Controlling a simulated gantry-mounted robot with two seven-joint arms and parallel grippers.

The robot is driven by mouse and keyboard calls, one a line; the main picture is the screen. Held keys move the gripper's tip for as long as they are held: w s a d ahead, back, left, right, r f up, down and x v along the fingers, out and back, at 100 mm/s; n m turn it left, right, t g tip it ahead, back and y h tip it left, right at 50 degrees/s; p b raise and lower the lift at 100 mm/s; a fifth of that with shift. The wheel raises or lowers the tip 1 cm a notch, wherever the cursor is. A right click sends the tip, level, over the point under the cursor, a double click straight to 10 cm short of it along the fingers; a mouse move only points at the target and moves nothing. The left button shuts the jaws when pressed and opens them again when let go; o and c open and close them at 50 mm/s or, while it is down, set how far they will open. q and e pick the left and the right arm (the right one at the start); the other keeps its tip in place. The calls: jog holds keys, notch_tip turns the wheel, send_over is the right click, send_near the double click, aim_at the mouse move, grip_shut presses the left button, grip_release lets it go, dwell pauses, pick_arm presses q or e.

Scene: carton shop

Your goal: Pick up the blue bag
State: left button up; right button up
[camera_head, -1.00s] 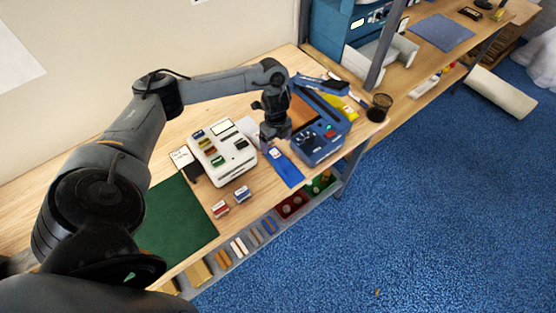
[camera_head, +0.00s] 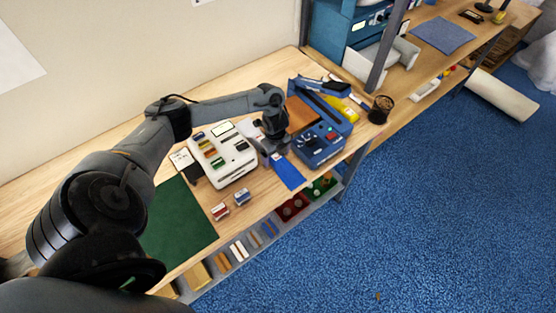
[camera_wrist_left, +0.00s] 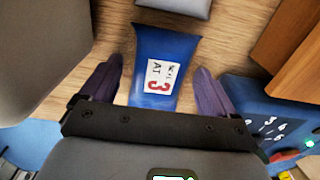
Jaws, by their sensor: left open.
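The blue bag (camera_head: 287,172) lies flat on the wooden table, between the white device and the blue device. In the left wrist view the blue bag (camera_wrist_left: 160,62) carries a white label with dark and red marks. My left gripper (camera_head: 272,157) is low over the far end of the bag. In the left wrist view my left gripper (camera_wrist_left: 161,85) is open, with one finger on each side of the bag. The bag's near part there is hidden behind the gripper body. My right gripper is not in view.
A white device (camera_head: 222,158) stands left of the bag and a blue device (camera_head: 321,142) right of it, both close. A green mat (camera_head: 177,222), small boxes (camera_head: 242,196) and a dark cup (camera_head: 381,109) are also on the table. The table's front edge is near.

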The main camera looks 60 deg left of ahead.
pick_arm(q)
jog(key=c, duration=1.2)
jog(key=shift+r, duration=0.1)
